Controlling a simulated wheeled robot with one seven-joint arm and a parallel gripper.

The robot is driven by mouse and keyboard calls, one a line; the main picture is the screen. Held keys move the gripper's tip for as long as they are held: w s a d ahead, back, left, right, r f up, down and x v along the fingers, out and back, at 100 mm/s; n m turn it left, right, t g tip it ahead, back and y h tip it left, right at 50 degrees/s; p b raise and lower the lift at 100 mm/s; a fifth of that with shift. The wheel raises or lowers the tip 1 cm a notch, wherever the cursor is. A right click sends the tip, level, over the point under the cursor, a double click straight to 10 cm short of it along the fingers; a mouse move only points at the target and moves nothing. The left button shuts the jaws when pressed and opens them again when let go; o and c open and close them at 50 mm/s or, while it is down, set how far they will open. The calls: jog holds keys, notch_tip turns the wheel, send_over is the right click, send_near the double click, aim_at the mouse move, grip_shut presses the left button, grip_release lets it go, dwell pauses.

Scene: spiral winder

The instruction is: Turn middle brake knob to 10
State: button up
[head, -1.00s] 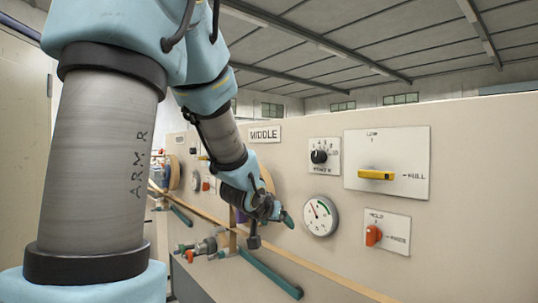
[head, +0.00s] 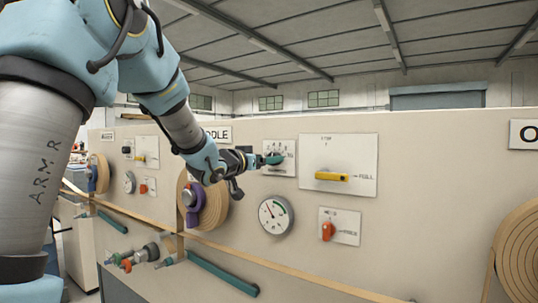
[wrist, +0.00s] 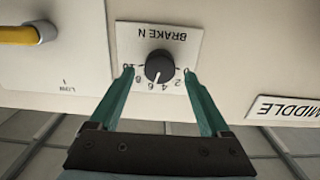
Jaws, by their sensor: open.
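The middle brake knob (wrist: 159,66) is a black round knob with a white mark, on a white plate (wrist: 187,38) labelled BRAKE N with a scale from 0 to 10. The wrist view shows it upside down, with the mark pointing about between 4 and 6. My gripper (wrist: 158,74) is open, with its two green fingers on either side of the knob in that view; I cannot tell whether they touch it. In the head view my gripper (head: 273,159) is in front of the brake plate (head: 281,171) and hides the knob.
A yellow lever (head: 331,177) is on a large plate right of the brake plate. Below are a round gauge (head: 276,215) and an orange switch (head: 327,231). A tape roll (head: 213,207) is left of the gauge. The MIDDLE sign (wrist: 293,108) is partly hidden in the head view.

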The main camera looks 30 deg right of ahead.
jog(key=shift+x, duration=1.2)
grip_shut()
